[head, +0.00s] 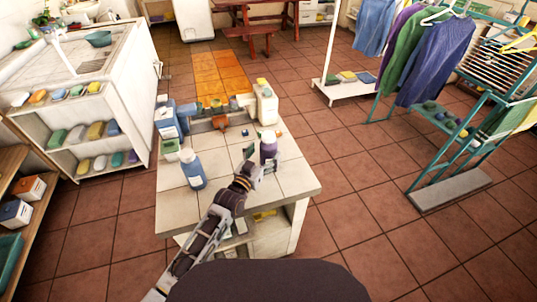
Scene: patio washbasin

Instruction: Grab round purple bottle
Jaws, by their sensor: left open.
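A round purple bottle (268,151) with a pale cap stands upright on the white tiled table, right of the table's middle. My left gripper (261,164) is open at the bottle's near side, with its fingers close to the lower part of the bottle. I cannot tell whether the fingers touch it. The gripper hides part of the bottle's base. My right gripper is not in view.
On the tiled table (228,165), a blue bottle (193,170) stands at the left. Boxes and small items (172,120) line the back left, and a white jug (266,104) stands at the back right. The table's right front is clear.

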